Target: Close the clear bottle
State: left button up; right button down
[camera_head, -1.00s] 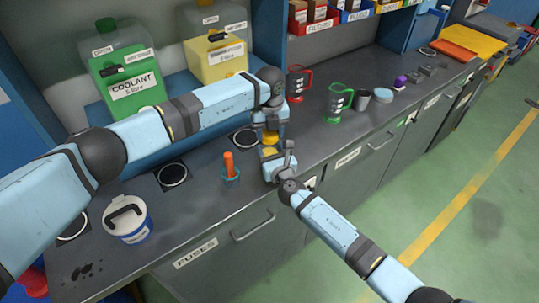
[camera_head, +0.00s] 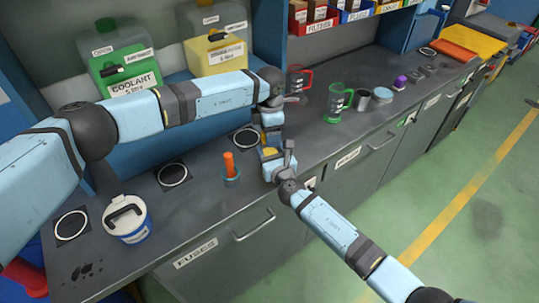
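My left gripper (camera_head: 272,134) points down over the front part of the grey bench. My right gripper (camera_head: 275,158) is just below it, reaching in from the front edge. The two grippers almost touch in the picture. A small yellow patch (camera_head: 269,152) shows between them, at the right gripper. It may be part of the bottle or its cap, but I cannot tell. No clear bottle can be made out for certain; the grippers cover that spot. The fingers of both grippers are too small and hidden to tell open from shut.
An orange-handled tool stands in a blue holder (camera_head: 231,178) left of the grippers. A white tub (camera_head: 128,219) is at front left. Red (camera_head: 297,82) and green (camera_head: 337,103) jugs and a grey cup (camera_head: 362,99) stand to the right. A green coolant canister (camera_head: 124,73) is behind.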

pick_arm(q)
jog(key=shift+o, duration=1)
notch_tip(320, 180, up, 12)
pick_arm(e)
jog(key=shift+c, duration=1.3)
grip_release()
